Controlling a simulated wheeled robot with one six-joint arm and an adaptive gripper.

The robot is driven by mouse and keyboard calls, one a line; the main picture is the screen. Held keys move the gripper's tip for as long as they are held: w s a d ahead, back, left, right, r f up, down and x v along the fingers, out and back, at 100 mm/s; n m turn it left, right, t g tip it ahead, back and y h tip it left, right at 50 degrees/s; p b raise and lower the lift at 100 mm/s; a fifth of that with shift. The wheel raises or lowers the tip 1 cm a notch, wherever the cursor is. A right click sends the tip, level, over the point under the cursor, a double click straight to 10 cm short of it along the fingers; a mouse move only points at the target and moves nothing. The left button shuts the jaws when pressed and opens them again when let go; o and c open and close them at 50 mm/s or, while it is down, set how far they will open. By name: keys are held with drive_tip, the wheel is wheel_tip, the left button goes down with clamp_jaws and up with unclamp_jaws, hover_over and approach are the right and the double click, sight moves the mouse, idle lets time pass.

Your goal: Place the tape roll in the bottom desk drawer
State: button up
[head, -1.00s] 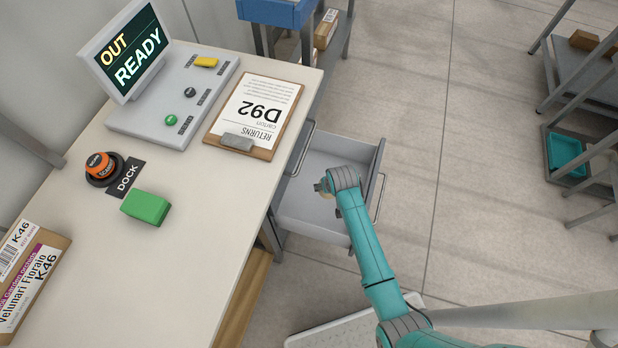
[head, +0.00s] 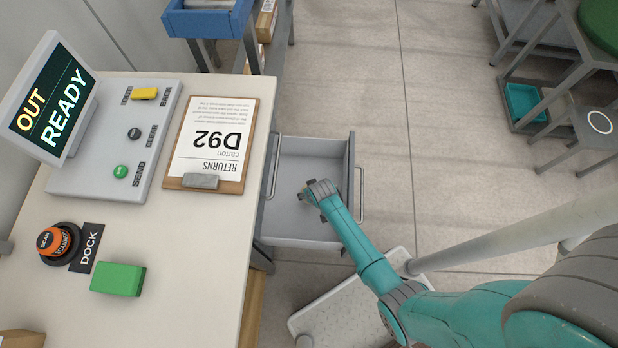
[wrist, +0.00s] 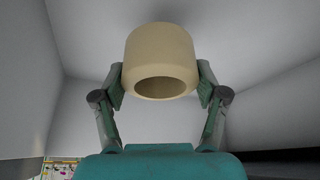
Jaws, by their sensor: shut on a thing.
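The tape roll (wrist: 160,62) is tan and hollow. In the wrist view it sits between both fingers of my gripper (wrist: 160,82), which is shut on it. Pale grey drawer walls surround it there. In the head view an open grey drawer (head: 290,228) sticks out from the desk's right side, and my gripper (head: 312,200) is over or inside it. My wrist mostly hides the fingers and the roll there. A second handle (head: 273,166) at the desk's face, above the open drawer, suggests this is the lower one.
The desk top (head: 205,270) holds a clipboard (head: 210,140), a console with a screen (head: 110,150), an orange-topped scanner (head: 58,242) and a green block (head: 118,279). A blue bin (head: 210,22) stands beyond. The floor (head: 385,110) right of the drawer is clear.

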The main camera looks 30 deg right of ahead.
drive_tip(key=shift+f, duration=1.95)
drive_tip(key=o, duration=1.2)
drive_tip(key=shift+f, duration=0.15)
drive_tip(key=v, duration=1.2)
drive_tip(key=shift+r, duration=0.25)
